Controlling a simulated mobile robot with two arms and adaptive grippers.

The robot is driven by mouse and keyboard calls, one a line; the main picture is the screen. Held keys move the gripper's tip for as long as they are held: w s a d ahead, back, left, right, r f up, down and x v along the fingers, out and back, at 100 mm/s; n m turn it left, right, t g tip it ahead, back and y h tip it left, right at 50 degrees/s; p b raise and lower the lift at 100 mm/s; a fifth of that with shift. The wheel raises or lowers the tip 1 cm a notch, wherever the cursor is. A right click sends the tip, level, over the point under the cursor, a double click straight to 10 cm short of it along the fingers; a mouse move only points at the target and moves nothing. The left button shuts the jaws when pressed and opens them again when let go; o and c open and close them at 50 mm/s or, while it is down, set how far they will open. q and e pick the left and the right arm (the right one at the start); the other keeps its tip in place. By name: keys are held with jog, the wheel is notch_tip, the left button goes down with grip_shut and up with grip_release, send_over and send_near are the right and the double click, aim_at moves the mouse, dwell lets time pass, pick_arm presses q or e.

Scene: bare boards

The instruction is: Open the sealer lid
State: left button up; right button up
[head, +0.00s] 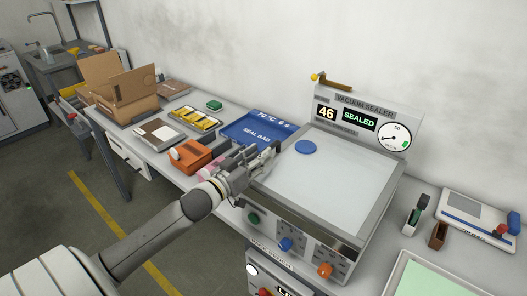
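The vacuum sealer (365,108) stands on the bench at centre right, its display reading 46 and SEALED beside a round gauge. Its sealer lid (335,185), a pale panel in a grey frame, lies flat and looks closed. A blue disc (306,147) shows on or under the panel near the back. My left gripper (271,158) is at the left edge of the lid. I cannot tell whether it touches the lid, or how far apart its fingers are. My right gripper is not in view.
A blue seal bag (256,128) lies left of the sealer, behind my gripper. An orange device (192,155) and a tray of yellow items (195,118) are farther left. Green, blue and orange knobs (325,270) line the sealer's front. A green-surfaced tray (430,278) is at lower right.

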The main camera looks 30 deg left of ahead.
pick_arm(q)
jog(key=shift+w+d, duration=0.1)
jog(key=shift+w, duration=1.1)
grip_shut()
